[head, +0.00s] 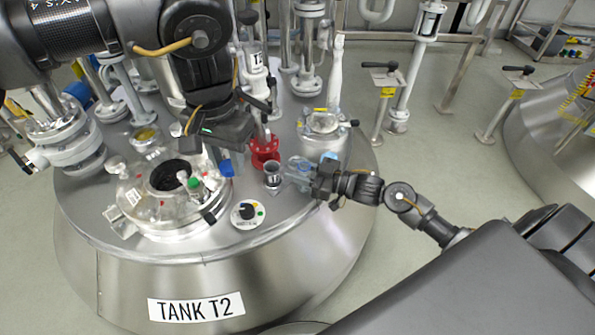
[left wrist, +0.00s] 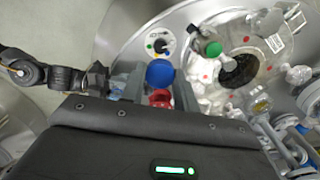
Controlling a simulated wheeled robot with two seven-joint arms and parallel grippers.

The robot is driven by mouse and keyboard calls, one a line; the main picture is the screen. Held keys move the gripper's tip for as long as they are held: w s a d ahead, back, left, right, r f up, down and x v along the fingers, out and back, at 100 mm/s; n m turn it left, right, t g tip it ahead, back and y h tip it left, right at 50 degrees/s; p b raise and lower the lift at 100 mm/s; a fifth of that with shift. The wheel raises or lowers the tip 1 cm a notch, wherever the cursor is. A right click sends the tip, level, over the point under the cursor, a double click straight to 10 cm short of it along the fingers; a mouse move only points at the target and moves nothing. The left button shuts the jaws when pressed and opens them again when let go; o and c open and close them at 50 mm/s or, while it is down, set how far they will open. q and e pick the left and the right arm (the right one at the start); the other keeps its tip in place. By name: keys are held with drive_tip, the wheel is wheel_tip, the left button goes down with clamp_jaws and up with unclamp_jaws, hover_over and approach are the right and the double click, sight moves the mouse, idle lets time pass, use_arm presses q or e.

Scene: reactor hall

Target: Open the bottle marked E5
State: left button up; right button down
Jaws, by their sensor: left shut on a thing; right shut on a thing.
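A blue cap (head: 227,169) is between the fingers of my left gripper (head: 222,158), which is shut on it above the tank top. In the left wrist view the blue cap (left wrist: 160,73) shows as a round blue disc between the two fingers. My right gripper (head: 314,180) is shut on a clear, bluish bottle (head: 298,169), right of the left gripper and apart from the blue cap. The bottle also shows in the left wrist view (left wrist: 121,80), partly hidden by a finger. I cannot read an E5 mark on it.
The tank lid (head: 222,228) carries a glass-domed port (head: 140,195), a green-capped item (head: 193,183), a dial (head: 247,213), a small metal cup (head: 272,176) and a red flange (head: 265,150). Pipes stand behind. Bare lid is left at the front.

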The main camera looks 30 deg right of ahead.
drive_tip(key=c, duration=1)
unclamp_jaws()
drive_tip(key=shift+f, duration=0.1)
drive_tip(key=shift+o, duration=0.2)
drive_tip(key=shift+r, duration=0.2)
use_arm(q)
wheel_tip(320, 180, up, 3)
drive_tip(key=p, duration=0.3)
use_arm(e)
drive_tip(key=v, duration=1.2)
